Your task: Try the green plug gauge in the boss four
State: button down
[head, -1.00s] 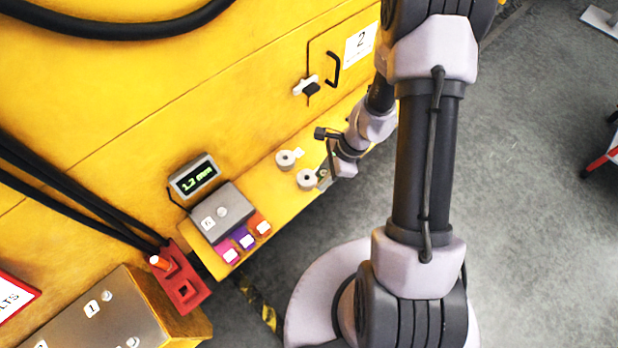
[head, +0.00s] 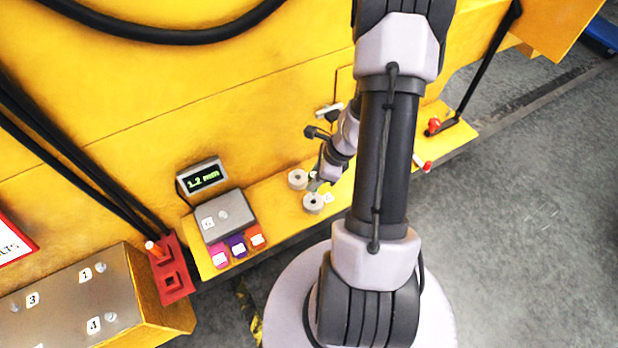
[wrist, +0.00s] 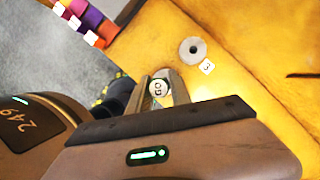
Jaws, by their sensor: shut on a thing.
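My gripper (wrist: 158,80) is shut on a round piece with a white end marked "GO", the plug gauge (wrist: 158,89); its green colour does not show. In the head view my gripper (head: 315,185) is small, beside two grey ring-shaped bosses. The front boss (head: 314,203) shows its dark hole open; a white label beside it is too small to read. The back boss (head: 298,179) also shows in the wrist view (wrist: 191,50), with a label "3" beside it. The gauge is apart from boss three.
A grey box (head: 222,216) with a readout (head: 202,178) stands left on the yellow ledge, with magenta, purple and orange blocks in front. A red rack (head: 172,272) holds an orange-topped piece. Red-tipped handles (head: 434,126) are at right. The yellow wall rises behind.

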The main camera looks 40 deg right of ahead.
jog(key=shift+f+b, duration=1)
jog(key=shift+f, duration=0.6)
jog(key=shift+f+b, duration=1.15)
jog(key=shift+b, duration=0.15)
dwell(0.9)
jog(key=c, duration=1.1)
grip_release()
jog(key=w+a+p+v, duration=0.1)
jog(key=p+v, duration=0.7)
jog(key=v, duration=0.6)
jog(key=w+a+r+p+v, duration=0.1)
jog(key=w+p+v, duration=0.1)
jog(key=p+v, duration=0.7)
jog(key=v, duration=0.5)
jog(key=shift+a+r, duration=0.2)
jog(key=shift+r, duration=0.3)
